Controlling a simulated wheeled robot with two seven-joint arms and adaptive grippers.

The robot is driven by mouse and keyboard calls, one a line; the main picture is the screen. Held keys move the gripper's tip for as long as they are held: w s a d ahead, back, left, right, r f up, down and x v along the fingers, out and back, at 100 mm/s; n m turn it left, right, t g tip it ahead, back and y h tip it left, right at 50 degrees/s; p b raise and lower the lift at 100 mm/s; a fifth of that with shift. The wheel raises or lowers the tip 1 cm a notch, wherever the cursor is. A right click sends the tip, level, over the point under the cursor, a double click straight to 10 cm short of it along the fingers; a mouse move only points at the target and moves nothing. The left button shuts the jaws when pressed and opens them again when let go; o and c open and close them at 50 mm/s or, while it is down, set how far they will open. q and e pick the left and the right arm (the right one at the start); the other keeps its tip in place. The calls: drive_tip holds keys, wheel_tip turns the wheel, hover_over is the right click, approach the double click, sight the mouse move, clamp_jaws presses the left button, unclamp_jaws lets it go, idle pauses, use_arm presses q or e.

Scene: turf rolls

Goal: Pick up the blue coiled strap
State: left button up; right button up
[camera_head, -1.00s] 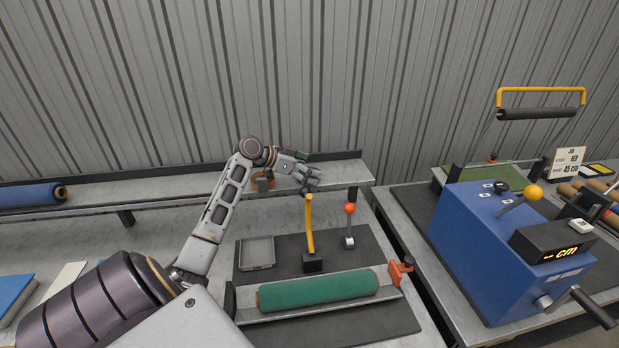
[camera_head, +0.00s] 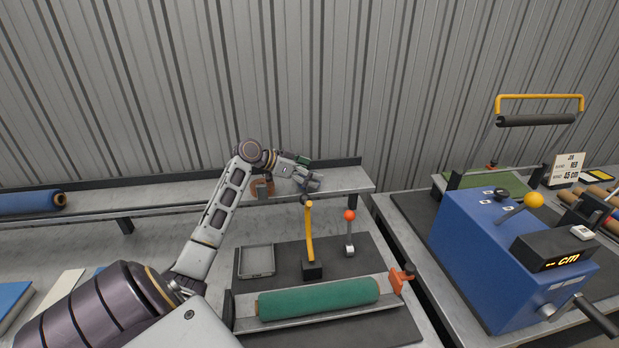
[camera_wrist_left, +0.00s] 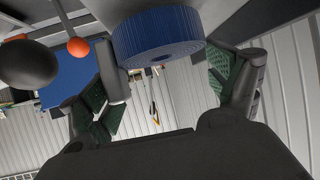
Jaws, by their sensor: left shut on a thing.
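The blue coiled strap (camera_wrist_left: 158,36) shows in the left wrist view as a flat ribbed coil with a hole in its middle. My left gripper (camera_wrist_left: 165,72) has a finger on each side of the coil and is shut on it. In the head view my left gripper (camera_head: 308,176) is at the back shelf, and I cannot make out the strap there. My right gripper is in neither view.
The back shelf (camera_head: 345,181) runs along the corrugated wall, with a brown ring (camera_head: 262,187) beside my wrist. A yellow lever (camera_head: 309,235), a red-knobbed lever (camera_head: 349,232) and a green roll (camera_head: 318,298) are in front. A blue machine (camera_head: 480,240) stands right.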

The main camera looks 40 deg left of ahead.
use_arm(q)
wheel_tip(320, 180, up, 9)
drive_tip(key=shift+b, duration=0.45)
drive_tip(key=shift+f, duration=0.2)
idle(0.4)
